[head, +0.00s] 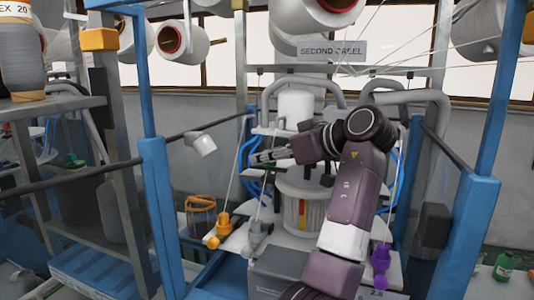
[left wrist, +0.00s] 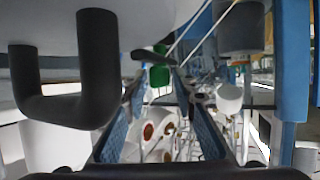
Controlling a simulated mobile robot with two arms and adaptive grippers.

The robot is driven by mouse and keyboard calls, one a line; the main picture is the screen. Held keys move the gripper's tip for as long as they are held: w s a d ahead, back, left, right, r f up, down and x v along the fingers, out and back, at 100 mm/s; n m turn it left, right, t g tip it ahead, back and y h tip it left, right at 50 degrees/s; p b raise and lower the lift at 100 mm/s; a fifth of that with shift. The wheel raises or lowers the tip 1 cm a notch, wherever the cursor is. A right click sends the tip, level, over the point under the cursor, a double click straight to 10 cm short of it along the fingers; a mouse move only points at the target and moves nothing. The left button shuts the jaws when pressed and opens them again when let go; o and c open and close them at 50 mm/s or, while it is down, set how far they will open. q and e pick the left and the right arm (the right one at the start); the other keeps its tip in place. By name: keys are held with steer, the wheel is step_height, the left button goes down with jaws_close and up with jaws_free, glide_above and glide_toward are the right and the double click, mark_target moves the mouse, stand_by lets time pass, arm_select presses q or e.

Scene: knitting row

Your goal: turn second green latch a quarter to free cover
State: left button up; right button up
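A green latch (left wrist: 159,74) shows in the left wrist view, beyond and between my fingertips. A small dark piece sits just above it. My left gripper (left wrist: 160,82) is open, with one finger on each side of the latch's line of sight and gaps on both sides; contact is not visible. In the head view my left gripper (head: 262,157) points left in front of the machine. I cannot pick out this latch in the head view. A pale rounded body with a dark bent handle (left wrist: 98,70) is close at the upper left; whether it is the cover is unclear. My right gripper is out of view.
Blue posts (head: 160,215) and dark rails flank the machine. An orange clamp (head: 222,228), a purple clamp (head: 380,258) and a ribbed white cylinder (head: 300,205) surround my arm. A "SECOND CREEL" sign (head: 332,51) hangs above, with yarn cones and taut threads. A green bottle (head: 503,265) stands far right.

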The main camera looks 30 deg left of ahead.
arm_select(q)
steer(key=shift+s, duration=0.1)
jaws_close()
